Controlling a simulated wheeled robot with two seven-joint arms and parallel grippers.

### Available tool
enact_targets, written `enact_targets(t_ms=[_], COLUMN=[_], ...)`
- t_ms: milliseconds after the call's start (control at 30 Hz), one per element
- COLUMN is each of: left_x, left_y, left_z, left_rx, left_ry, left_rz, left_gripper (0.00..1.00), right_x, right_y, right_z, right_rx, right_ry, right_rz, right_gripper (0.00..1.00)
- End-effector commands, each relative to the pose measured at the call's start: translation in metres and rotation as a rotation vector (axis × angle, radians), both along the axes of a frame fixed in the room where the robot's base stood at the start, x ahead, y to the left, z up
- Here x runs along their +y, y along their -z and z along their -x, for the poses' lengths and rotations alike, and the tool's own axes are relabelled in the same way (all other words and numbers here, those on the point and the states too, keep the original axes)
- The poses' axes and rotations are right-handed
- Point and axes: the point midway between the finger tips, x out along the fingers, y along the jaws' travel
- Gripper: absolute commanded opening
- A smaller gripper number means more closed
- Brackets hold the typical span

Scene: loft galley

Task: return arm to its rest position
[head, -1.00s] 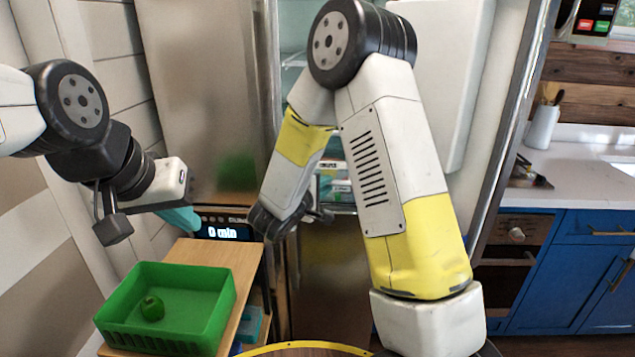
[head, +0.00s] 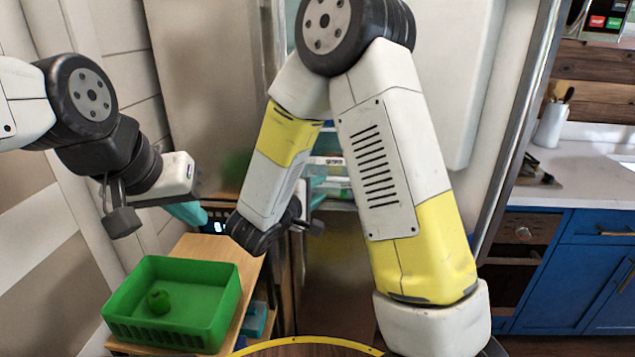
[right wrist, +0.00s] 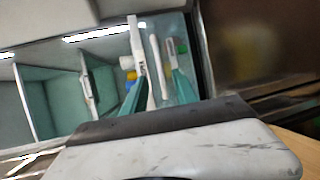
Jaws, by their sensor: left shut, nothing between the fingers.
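My left gripper (head: 187,213) hangs at the left in the head view, teal fingers pointing down and right, shut and empty, above and behind the green crate. My right arm (head: 385,170) rises from the bottom right to a high elbow, and its forearm slopes down and left. Its wrist (head: 255,235) is in front of the open fridge, and the gripper is mostly hidden behind the forearm. In the right wrist view my right gripper (right wrist: 158,88) has its teal fingers apart, pointing toward the fridge interior; I see nothing clearly held.
A counter with blue cabinets (head: 575,260) is at the right.

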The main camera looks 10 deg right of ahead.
Motion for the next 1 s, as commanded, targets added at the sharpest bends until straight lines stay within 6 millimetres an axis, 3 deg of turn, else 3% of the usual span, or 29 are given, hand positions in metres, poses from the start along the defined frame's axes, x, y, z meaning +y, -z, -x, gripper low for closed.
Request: enact_targets(t_ms=[367, 467, 533, 700, 800, 900, 1000], left_x=[0.0, 0.0, 0.0, 0.0, 0.0, 0.0, 0.0], left_y=[0.0, 0.0, 0.0, 0.0, 0.0, 0.0, 0.0], left_z=[0.0, 0.0, 0.0, 0.0, 0.0, 0.0, 0.0], left_rx=[0.0, 0.0, 0.0, 0.0, 0.0, 0.0, 0.0], left_ry=[0.0, 0.0, 0.0, 0.0, 0.0, 0.0, 0.0], left_rz=[0.0, 0.0, 0.0, 0.0, 0.0, 0.0, 0.0], left_gripper=[0.0, 0.0, 0.0, 0.0, 0.0, 0.0, 0.0], right_x=[-0.001, -0.02, -0.046, -0.12, -0.145, -0.151, -0.142], right_y=[-0.002, -0.009, -0.018, -0.034, -0.034, -0.032, -0.032], right_z=[0.003, 0.009, 0.021, 0.083, 0.127, 0.166, 0.197], right_rx=[0.002, 0.024, 0.06, 0.22, 0.319, 0.399, 0.45], right_ry=[0.007, 0.066, 0.152, 0.432, 0.56, 0.64, 0.67], right_rz=[-0.001, -0.01, -0.029, -0.179, -0.334, -0.531, -0.752], right_gripper=[0.34, 0.34, 0.34, 0.34, 0.34, 0.34, 0.34])
